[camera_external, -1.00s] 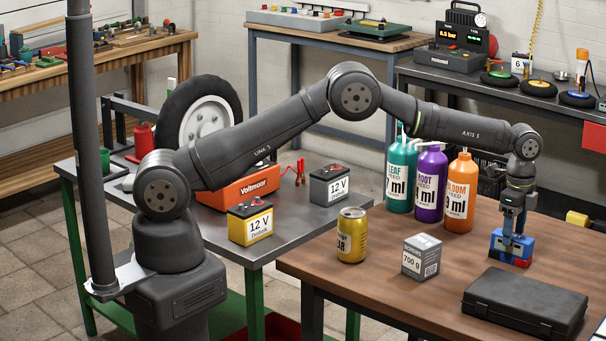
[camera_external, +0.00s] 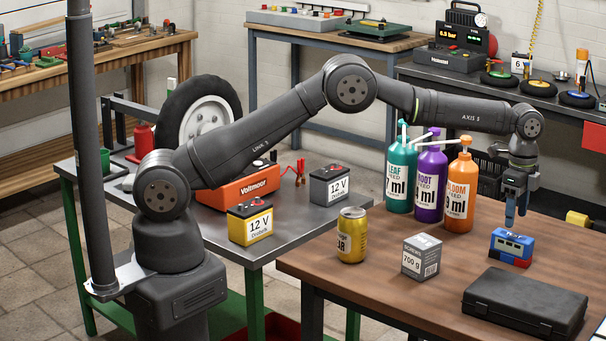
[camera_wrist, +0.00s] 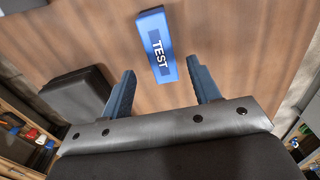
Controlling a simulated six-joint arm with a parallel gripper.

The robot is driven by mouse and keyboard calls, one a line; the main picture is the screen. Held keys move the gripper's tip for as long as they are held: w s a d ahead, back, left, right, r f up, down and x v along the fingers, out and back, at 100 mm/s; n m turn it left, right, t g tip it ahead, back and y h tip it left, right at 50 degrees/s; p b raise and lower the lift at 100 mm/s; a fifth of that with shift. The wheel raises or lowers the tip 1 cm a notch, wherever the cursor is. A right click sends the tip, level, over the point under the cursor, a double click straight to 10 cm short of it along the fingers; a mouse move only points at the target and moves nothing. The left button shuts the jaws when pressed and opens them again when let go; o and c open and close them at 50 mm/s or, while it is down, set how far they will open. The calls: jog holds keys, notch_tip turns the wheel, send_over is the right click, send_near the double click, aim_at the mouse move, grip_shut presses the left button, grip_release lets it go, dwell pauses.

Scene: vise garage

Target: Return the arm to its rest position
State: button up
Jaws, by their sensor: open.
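My gripper (camera_external: 515,210) is raised above the right part of the brown wooden table (camera_external: 380,255). It is open and empty, and its two fingers also show apart in the wrist view (camera_wrist: 165,90). A blue block (camera_external: 512,242) with a red part low on its front sits on the table, below and apart from my fingers. In the wrist view the blue block (camera_wrist: 157,45) shows the word TEST on its top and lies beyond the fingertips.
A black case (camera_external: 525,300) lies in front of the block. A grey box (camera_external: 421,258) and a yellow can (camera_external: 352,235) stand to the left. Teal (camera_external: 400,180), purple (camera_external: 431,185) and orange (camera_external: 461,195) pump bottles stand close left of my gripper. The table's front middle is clear.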

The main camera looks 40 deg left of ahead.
aim_at(514, 235)
notch_tip(514, 235, down, 8)
jog(key=shift+f, duration=0.2)
jog(key=shift+r, duration=0.4)
notch_tip(514, 235, up, 4)
jog(key=shift+f, duration=0.25)
jog(key=s+d+r, duration=0.3)
jog(key=s+r, duration=0.4)
jog(key=s, duration=0.4)
notch_tip(514, 235, up, 18)
jog(key=w+a+r+n, duration=0.1)
jog(key=w+a+n, duration=0.1)
jog(key=w+a, duration=0.3)
jog(key=w+a+n, duration=0.2)
jog(key=w+a, duration=0.3)
jog(key=a, duration=0.9)
jog(key=shift+w+r, duration=0.15)
jog(key=shift+r, duration=0.25)
jog(key=shift+o, duration=0.2)
